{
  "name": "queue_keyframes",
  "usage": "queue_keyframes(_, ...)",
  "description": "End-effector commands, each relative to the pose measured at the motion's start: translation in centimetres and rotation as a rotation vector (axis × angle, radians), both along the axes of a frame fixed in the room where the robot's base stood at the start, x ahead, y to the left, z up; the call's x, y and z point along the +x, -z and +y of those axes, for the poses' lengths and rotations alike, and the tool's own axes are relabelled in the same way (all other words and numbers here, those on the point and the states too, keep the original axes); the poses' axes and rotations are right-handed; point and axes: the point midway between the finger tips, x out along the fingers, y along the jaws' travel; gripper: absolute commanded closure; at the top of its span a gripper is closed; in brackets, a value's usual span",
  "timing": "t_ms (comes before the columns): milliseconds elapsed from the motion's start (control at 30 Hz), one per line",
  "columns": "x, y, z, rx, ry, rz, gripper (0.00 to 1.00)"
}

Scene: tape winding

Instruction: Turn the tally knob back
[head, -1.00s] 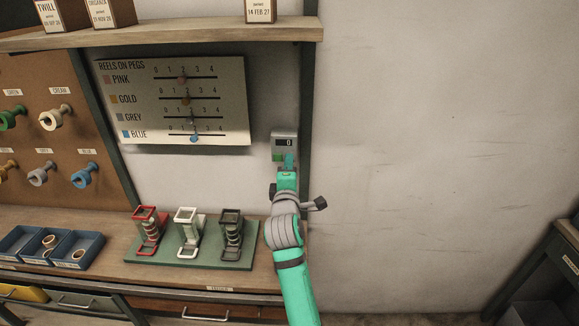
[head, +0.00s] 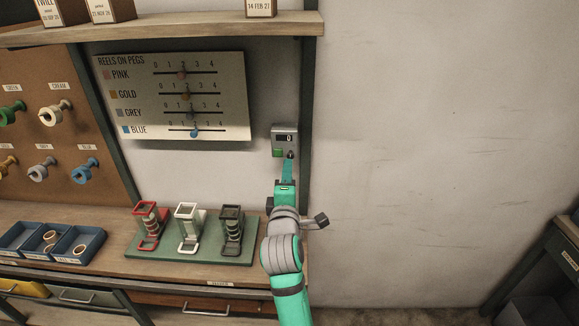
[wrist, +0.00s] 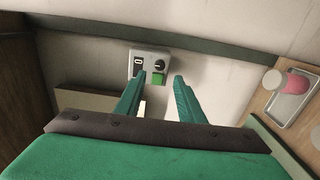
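The tally box (head: 285,133) is a small grey unit on the wall beside the dark upright post. Its display (head: 285,138) reads 0. Below that are a green button (head: 278,153) and the small dark tally knob (head: 290,155). The wrist view shows the box again, with the knob (wrist: 160,64) above the green button (wrist: 158,78). My gripper (head: 287,165) is just below the box, apart from the knob. In the wrist view its two teal fingers (wrist: 159,77) are spread with nothing between them.
A board with sliders (head: 215,100) hangs left of the box. A green stand (head: 190,248) with red, white and black holders sits on the bench below. A wooden shelf (head: 200,29) runs above. The wall to the right is bare.

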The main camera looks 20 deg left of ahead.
Motion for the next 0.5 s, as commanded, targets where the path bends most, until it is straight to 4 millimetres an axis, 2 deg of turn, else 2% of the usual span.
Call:
queue_keyframes(33, -0.9, 0.0, -0.3, 0.002, 0.001, 0.000, 0.65)
queue_keyframes(200, -2.8, 0.0, -0.9, 0.001, 0.001, 0.000, 0.65)
queue_keyframes(500, -3.6, 0.0, -1.3, 0.000, 0.003, -0.001, 0.65)
